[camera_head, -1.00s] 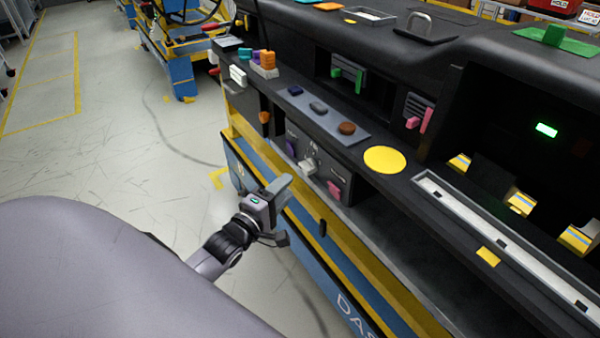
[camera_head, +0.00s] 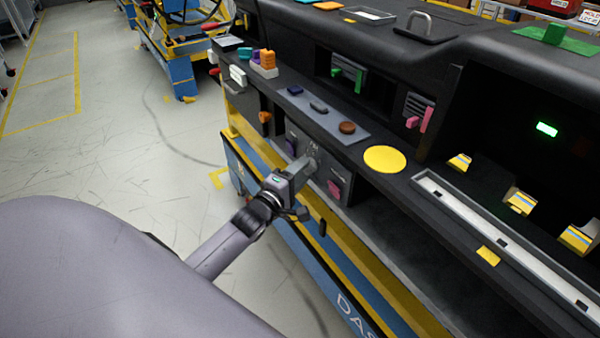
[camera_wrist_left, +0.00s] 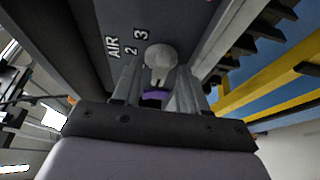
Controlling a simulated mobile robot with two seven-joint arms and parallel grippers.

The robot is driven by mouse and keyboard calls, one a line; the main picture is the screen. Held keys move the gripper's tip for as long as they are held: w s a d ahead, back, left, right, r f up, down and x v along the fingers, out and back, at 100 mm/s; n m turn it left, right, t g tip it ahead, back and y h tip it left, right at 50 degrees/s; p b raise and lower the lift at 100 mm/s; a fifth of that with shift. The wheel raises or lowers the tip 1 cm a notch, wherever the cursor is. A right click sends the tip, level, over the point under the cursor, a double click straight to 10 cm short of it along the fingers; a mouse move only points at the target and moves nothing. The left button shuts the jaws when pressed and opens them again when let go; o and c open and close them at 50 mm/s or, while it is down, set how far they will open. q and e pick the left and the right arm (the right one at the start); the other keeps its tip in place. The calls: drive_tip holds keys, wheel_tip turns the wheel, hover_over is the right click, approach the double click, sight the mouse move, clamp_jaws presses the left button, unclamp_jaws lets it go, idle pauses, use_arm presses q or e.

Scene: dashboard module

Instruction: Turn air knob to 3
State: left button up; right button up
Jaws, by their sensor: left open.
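The round light-grey air knob (camera_wrist_left: 160,56) shows in the left wrist view, with its raised grip bar toward my gripper. The printed AIR, 2 and 3 are on the dark panel (camera_wrist_left: 185,22) left of the knob. My left gripper (camera_wrist_left: 157,88) is open, its two fingers on either side of the knob's lower part; whether they touch it I cannot tell. In the head view my left gripper (camera_head: 308,168) is at the dashboard's control panel and hides the knob. My right gripper is not in view.
A pink control (camera_head: 335,189) sits right of my gripper on the same panel, and a purple one (camera_head: 291,147) sits to its left. A ledge with a brown knob (camera_head: 347,128) overhangs the panel. A yellow rail (camera_head: 350,252) runs below. The floor at left is open.

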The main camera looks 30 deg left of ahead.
use_arm(q)
clamp_jaws()
